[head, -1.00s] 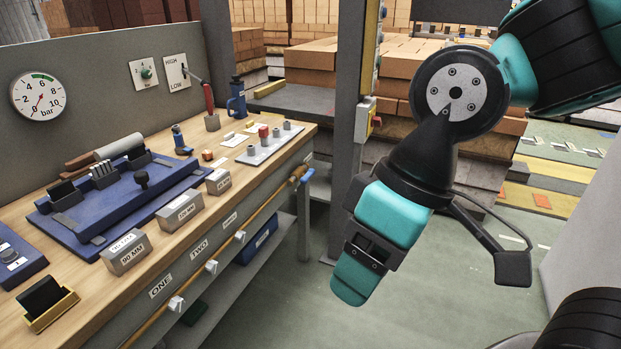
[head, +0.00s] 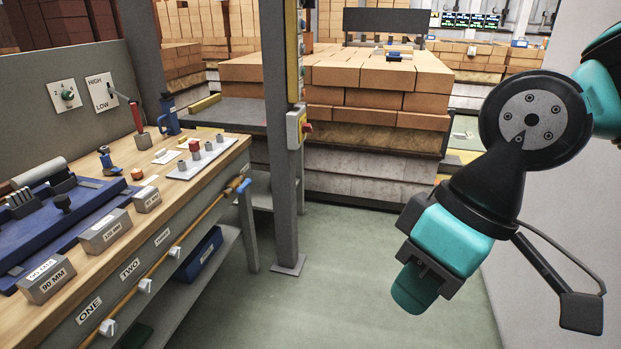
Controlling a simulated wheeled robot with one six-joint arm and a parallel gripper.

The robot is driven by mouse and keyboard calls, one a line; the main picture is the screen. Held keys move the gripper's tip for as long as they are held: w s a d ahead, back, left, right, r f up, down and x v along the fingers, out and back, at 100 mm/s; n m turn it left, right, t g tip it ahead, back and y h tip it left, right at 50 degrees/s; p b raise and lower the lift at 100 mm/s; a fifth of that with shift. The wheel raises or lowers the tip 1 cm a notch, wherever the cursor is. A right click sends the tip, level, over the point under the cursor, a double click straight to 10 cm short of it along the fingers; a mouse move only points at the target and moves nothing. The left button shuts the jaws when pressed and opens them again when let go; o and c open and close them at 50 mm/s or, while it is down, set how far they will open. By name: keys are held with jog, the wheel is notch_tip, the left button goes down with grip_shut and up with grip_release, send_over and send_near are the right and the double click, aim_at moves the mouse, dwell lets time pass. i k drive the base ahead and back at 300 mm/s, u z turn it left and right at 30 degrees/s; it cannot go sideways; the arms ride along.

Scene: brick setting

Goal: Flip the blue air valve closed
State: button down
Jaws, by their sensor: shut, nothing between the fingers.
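A small blue lever (head: 244,185), which looks like the air valve's handle, sits at the far right end of the orange pipe (head: 205,215) along the bench front. It is small here, and I cannot tell its exact angle to the pipe. My gripper (head: 412,292) is shut and empty, pointing down over the floor at the right. It is well to the right of the lever and touches nothing.
The wooden bench (head: 72,318) fills the left, with blocks and blue fixtures on it. Brick stacks (head: 375,75) are behind. The green floor (head: 340,290) between bench and gripper is clear.

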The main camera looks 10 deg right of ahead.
aim_at(247, 181)
jog(key=z, duration=0.25)
jog(key=k, duration=0.25)
jog(key=z, duration=0.4)
jog(key=i, duration=1.85)
jog(key=u, duration=1.4)
jog(key=i, duration=0.75)
jog(key=u, duration=0.75)
